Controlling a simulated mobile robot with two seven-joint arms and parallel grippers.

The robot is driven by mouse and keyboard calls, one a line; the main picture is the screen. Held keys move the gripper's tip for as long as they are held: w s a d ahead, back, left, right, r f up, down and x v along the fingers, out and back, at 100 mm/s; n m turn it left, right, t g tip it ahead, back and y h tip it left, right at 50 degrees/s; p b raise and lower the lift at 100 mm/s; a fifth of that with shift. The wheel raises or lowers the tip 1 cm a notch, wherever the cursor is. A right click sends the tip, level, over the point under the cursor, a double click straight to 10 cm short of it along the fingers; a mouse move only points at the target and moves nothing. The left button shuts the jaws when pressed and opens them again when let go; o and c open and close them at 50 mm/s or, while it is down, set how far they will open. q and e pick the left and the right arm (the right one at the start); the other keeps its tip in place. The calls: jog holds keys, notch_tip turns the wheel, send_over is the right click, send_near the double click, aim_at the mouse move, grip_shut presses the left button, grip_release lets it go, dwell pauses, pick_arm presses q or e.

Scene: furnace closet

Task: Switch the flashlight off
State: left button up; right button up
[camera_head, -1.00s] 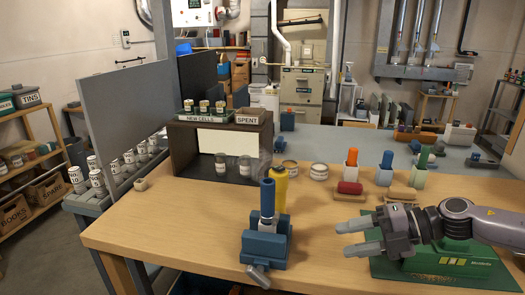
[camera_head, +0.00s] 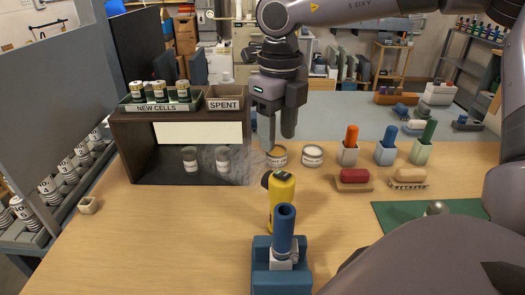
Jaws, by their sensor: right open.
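A yellow, upright object with an angled head and a dark round face, which looks like the flashlight (camera_head: 283,207), stands on the wooden workbench (camera_head: 130,240). Its lower part is partly hidden by a blue tube (camera_head: 284,228). That tube stands upright in a blue vise (camera_head: 268,277) at the front. I cannot see a switch or tell whether a light is lit. My right gripper (camera_head: 280,140) points down above and behind the yellow object, apart from it. It is open with nothing between its fingers. My left gripper is out of view.
A dark box (camera_head: 125,150) bearing a new-cells tray (camera_head: 160,106) and a spent bin (camera_head: 225,103) stands left of the gripper. A green mat (camera_head: 400,215) lies at right.

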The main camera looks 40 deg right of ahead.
aim_at(277, 172)
jog(key=shift+s+f+p, duration=0.15)
jog(key=shift+f+p, duration=0.3)
jog(key=shift+f, duration=3.05)
grip_shut()
